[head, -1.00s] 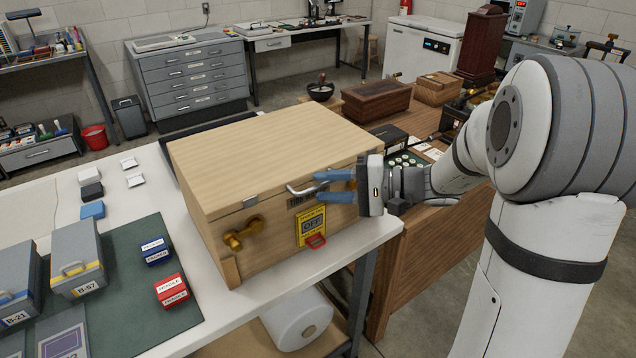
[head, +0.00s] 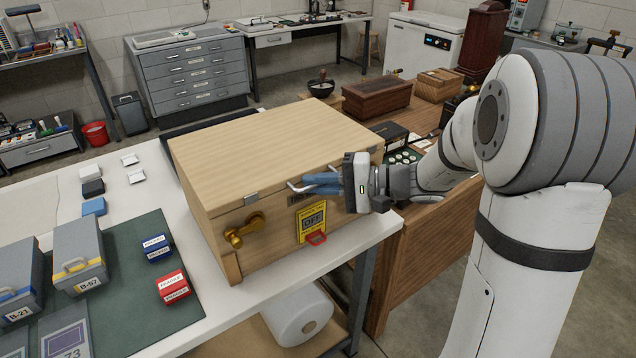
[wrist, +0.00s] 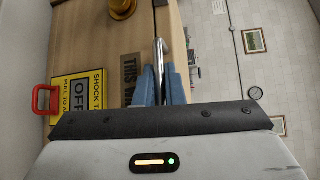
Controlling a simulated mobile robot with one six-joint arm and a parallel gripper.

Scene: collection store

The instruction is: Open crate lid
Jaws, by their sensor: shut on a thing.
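A light wooden crate stands on the white table; its lid (head: 270,145) lies flat and closed over the crate body (head: 275,258). A metal bar handle (head: 296,187) sits at the lid's front edge, and it also shows in the wrist view (wrist: 159,52). My gripper (head: 310,184) has its blue fingers shut on this handle from the front; in the wrist view the fingers (wrist: 160,78) press on both sides of it. A brass latch (head: 246,228) is on the crate's front at left. The fingers hide part of the handle.
A yellow OFF sign (head: 311,222) with a red pull (head: 316,238) is on the crate's front below the handle. Grey boxes (head: 78,255) and small blue and red boxes (head: 173,288) are on the green mat at left. A wooden desk (head: 420,250) stands at right.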

